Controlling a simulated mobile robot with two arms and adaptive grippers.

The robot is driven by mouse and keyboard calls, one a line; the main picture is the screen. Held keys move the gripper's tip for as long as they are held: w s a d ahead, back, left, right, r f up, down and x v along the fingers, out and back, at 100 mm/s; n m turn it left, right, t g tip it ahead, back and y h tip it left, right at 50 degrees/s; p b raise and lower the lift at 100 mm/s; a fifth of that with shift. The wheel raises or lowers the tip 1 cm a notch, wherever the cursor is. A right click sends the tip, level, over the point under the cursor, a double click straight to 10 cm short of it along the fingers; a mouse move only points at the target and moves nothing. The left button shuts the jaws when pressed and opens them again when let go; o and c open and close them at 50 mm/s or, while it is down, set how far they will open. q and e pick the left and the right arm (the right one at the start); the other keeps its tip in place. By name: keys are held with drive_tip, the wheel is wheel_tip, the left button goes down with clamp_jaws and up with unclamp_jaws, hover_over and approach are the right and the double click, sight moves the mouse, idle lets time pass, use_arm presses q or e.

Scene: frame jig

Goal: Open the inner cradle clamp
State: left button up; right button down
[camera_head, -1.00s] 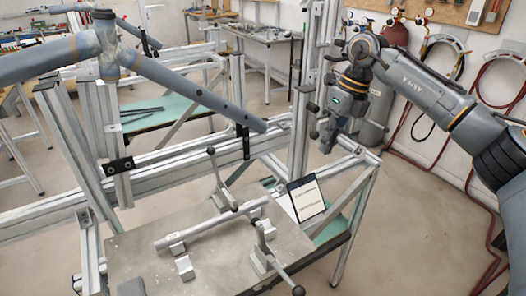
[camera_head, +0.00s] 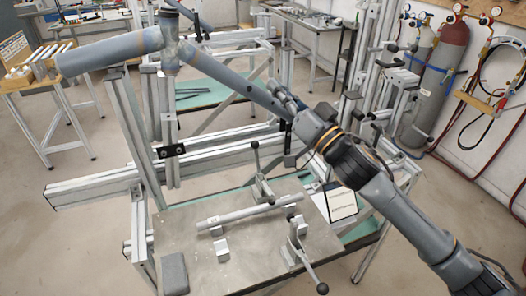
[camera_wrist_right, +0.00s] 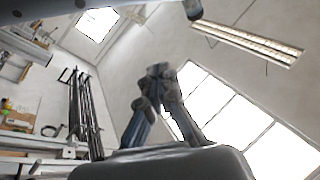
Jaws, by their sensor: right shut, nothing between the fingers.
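Two lever clamps stand on a grey plate (camera_head: 240,265). The rear clamp (camera_head: 262,186) has its lever upright with a dark knob on top. The front clamp (camera_head: 296,243) has its lever tilted down toward the front right, ending in a dark knob. A short tube (camera_head: 248,215) lies across small blocks between them. Which clamp is the inner one I cannot tell. My right gripper (camera_head: 279,92) is above and behind the clamps, at the lower end of the big frame tube, apart from both clamps. In the right wrist view its fingers (camera_wrist_right: 158,72) are shut and empty.
A large grey tube frame (camera_head: 215,68) stretches over the jig's aluminium rails (camera_head: 100,185). A small sign (camera_head: 341,203) stands right of the plate. A dark grey block (camera_head: 174,273) sits at the plate's front left. Gas cylinders (camera_head: 437,75) stand behind at right.

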wheel_tip(320, 180, down, 7)
drive_tip(key=d+m+g+h+p, duration=0.1)
drive_tip(key=d+m+h, duration=0.3)
drive_tip(key=m, duration=0.6)
drive_tip(key=m+g+h+p, duration=0.1)
drive_tip(key=m+g+h, duration=0.2)
drive_tip(key=m+g, duration=0.25)
approach(257, 158)
drive_tip(key=p+x, duration=0.3)
drive_tip(key=x, duration=0.4)
drive_tip(key=shift+w+r+m+t, duration=0.15)
drive_tip(key=shift+r+m+t, duration=0.1)
drive_tip(key=shift+m+t, duration=0.15)
drive_tip(key=shift+w, duration=0.1)
